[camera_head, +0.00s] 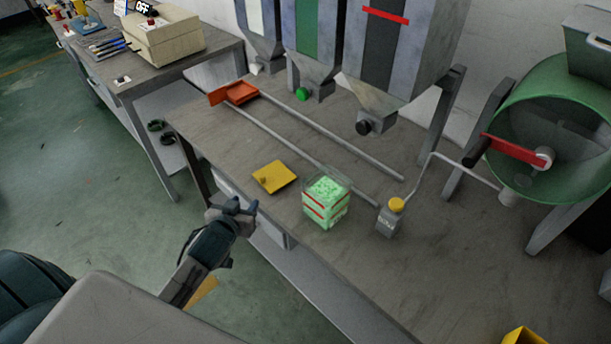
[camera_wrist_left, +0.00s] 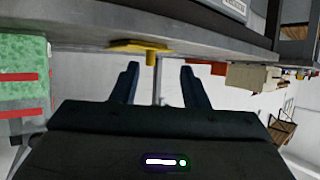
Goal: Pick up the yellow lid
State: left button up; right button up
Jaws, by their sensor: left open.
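The yellow lid (camera_head: 274,177) lies flat on the grey workbench, near its front edge, with a small knob on top. In the left wrist view the lid (camera_wrist_left: 137,46) shows edge-on and its knob (camera_wrist_left: 151,57) points toward the space between my fingers. My left gripper (camera_head: 240,204) is open and empty, in front of the bench edge, to the lower left of the lid and apart from it. Its two fingers (camera_wrist_left: 159,82) also show in the left wrist view. My right gripper is not in view.
A clear container (camera_head: 326,202) with green granules and red bands stands right of the lid. A green drum (camera_head: 556,120) is at right.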

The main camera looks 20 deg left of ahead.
aim_at(262, 180)
pick_arm(q)
jog(key=w, duration=0.3)
jog(key=w+p, duration=0.1)
jog(key=w, duration=0.2)
jog(key=shift+d+r, duration=0.1)
jog(key=shift+r, duration=0.1)
jog(key=p+x, duration=0.1)
jog(key=x, duration=0.3)
jog(key=shift+w+p, duration=0.1)
jog(key=shift+p, duration=0.3)
jog(key=shift+w+f, duration=0.2)
jog(key=shift+f, duration=0.05)
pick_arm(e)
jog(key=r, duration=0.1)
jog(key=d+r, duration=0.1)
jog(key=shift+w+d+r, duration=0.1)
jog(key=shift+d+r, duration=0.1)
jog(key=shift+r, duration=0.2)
pick_arm(q)
jog(key=shift+s+t, duration=0.1)
jog(key=shift+t, duration=0.2)
jog(key=shift+c, duration=0.4)
grip_shut()
